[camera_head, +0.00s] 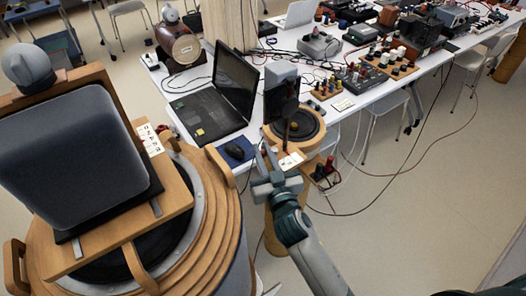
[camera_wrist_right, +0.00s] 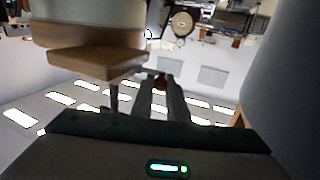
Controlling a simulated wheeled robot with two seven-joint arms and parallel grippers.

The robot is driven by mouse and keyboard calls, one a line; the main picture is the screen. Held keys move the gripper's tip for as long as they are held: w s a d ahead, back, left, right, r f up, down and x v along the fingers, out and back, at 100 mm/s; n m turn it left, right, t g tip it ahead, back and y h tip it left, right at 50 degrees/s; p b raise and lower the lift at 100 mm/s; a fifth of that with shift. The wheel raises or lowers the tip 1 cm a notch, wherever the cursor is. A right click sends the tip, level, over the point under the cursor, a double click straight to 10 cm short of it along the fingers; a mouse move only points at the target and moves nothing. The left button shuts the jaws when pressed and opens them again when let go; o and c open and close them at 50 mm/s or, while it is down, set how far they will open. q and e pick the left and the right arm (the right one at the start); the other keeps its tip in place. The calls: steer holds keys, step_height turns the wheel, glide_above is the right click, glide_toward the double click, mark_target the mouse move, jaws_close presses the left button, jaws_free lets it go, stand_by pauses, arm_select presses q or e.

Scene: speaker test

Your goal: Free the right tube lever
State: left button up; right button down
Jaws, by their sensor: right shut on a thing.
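My right gripper (camera_head: 267,153) reaches up to the front of a round wooden speaker stand (camera_head: 312,142) with a black cone. In the right wrist view the two grey fingers (camera_wrist_right: 161,82) are close together, with a small red part (camera_wrist_right: 160,81) between their tips. I cannot tell for sure that this part is the tube lever. A wooden block (camera_wrist_right: 95,68) is just left of the fingers there. A white label card (camera_head: 290,161) lies beside the gripper. No tube is clear to see. My left gripper is not in view.
A large wooden speaker drum (camera_head: 205,205) with a grey-black panel (camera_head: 75,150) fills the left. Red and black terminals (camera_head: 325,172) stand right of the gripper. Loose cables hang over open floor (camera_head: 420,190).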

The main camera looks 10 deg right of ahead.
mark_target(279, 156)
steer(key=shift+y, duration=0.3)
steer(key=shift+s+d+r+n+y+p, duration=0.15)
steer(key=shift+s+n+y+p, duration=0.05)
steer(key=shift+n+y+p, duration=0.55)
steer(key=d+n+g+y, duration=0.1)
steer(key=n+g+y, duration=0.3)
steer(key=s+d+n+g+y+b, duration=0.1)
steer(key=n+g+y, duration=0.2)
steer(key=g+y, duration=0.1)
steer(key=s+d+n+g+y+b, duration=0.1)
steer(key=n+g+y, duration=0.2)
steer(key=n+y, duration=0.1)
steer(key=shift+d+f+n+g+y, duration=0.25)
steer(key=shift+n+g+y, duration=0.15)
steer(key=shift+y, duration=0.45)
steer(key=shift+d+r+n+g+b, duration=0.1)
steer(key=shift+n+g+b, duration=0.25)
steer(key=shift+g+b, duration=0.25)
steer(key=c, duration=1.7)
jaws_free()
